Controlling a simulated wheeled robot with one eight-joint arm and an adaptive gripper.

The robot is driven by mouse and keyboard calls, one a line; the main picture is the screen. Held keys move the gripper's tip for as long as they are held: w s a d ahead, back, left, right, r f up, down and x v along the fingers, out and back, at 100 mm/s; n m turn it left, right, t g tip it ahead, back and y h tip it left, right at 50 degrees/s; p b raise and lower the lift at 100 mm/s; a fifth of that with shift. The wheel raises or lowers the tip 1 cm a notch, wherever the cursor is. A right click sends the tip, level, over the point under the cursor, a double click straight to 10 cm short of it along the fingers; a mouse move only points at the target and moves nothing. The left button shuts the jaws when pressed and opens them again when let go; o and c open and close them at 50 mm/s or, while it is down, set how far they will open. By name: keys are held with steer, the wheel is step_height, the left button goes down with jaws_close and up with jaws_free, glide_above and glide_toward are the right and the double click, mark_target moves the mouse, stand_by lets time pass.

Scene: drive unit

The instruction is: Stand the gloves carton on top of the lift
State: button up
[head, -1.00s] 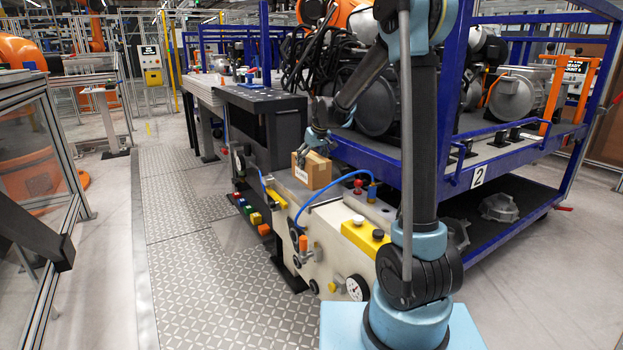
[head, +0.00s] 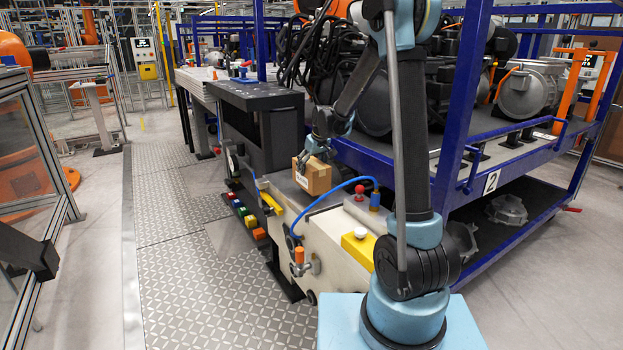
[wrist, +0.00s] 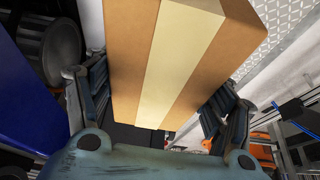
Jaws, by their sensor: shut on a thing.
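The gloves carton (head: 313,178) is a small brown box with a pale label on its side. My gripper (head: 318,152) is shut on it from above, and the box looks slightly tilted. In the wrist view the carton (wrist: 180,60), with a pale tape strip, fills the space between my gripper's fingers (wrist: 155,108). The carton is over the far part of a low cream unit with a dark top (head: 290,186), which I take to be the lift. I cannot tell whether its underside touches that top.
A blue hose (head: 335,194) arches just in front of the carton. A red button (head: 359,195) and a yellow box (head: 363,246) stand nearer me. A dark bench (head: 255,97) stands behind, and a blue rack (head: 455,205) with motors is to the right.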

steer(key=shift+a+f, duration=0.15)
steer(key=shift+f, duration=2)
steer(key=shift+s, duration=0.1)
steer(key=o, duration=1.3)
steer(key=shift+o, duration=0.2)
